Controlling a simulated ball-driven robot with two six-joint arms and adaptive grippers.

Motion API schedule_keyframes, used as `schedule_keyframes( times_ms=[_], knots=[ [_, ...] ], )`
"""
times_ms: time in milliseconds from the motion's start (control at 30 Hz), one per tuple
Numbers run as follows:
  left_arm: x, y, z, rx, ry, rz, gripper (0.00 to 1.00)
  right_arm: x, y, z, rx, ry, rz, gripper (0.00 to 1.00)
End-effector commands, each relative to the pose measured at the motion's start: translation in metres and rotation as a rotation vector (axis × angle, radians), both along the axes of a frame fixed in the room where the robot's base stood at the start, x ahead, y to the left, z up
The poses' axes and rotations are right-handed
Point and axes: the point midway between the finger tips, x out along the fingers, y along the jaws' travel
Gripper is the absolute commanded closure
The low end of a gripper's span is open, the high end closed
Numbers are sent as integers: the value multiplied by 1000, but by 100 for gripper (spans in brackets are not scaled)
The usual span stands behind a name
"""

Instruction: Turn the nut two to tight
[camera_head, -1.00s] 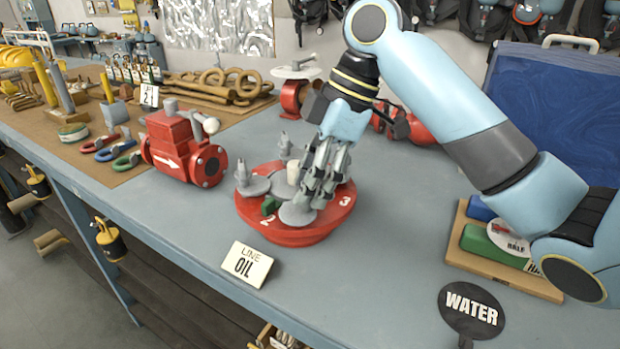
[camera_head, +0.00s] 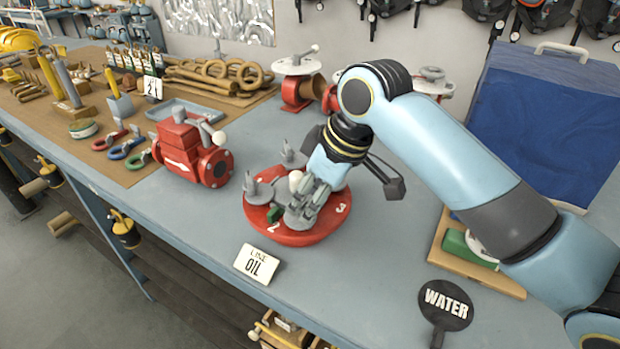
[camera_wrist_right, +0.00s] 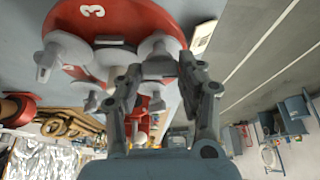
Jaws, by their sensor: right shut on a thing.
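A red round flange (camera_head: 290,238) with white numerals 2 and 3 lies on the bench, carrying several grey nuts on upright studs. My right gripper (camera_head: 303,207) reaches down from the upper right and is shut on the grey nut (camera_head: 296,218) near the numeral 2, hiding much of it. In the right wrist view, the gripper (camera_wrist_right: 158,68) has its fingertips at this nut (camera_wrist_right: 160,45). Another grey nut (camera_wrist_right: 65,50) is to its left. My left gripper is out of view.
A red valve body (camera_head: 185,152) stands to the left. A wooden board (camera_head: 490,275) lies under my right arm.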

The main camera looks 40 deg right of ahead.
Motion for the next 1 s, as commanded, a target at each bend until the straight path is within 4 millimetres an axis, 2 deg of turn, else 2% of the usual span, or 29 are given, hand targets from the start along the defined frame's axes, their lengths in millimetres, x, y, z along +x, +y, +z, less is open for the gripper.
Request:
schedule_keyframes(
  times_ms=[100, 600, 1000],
  knots=[
    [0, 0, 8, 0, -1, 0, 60, 0, 2, 2, 3, -3, -111, 94],
    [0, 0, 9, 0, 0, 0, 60, 1, 4, 1, 3, -5, -571, 94],
    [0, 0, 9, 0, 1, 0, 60, 1, 3, 1, 0, -4, -807, 94]
  ],
)
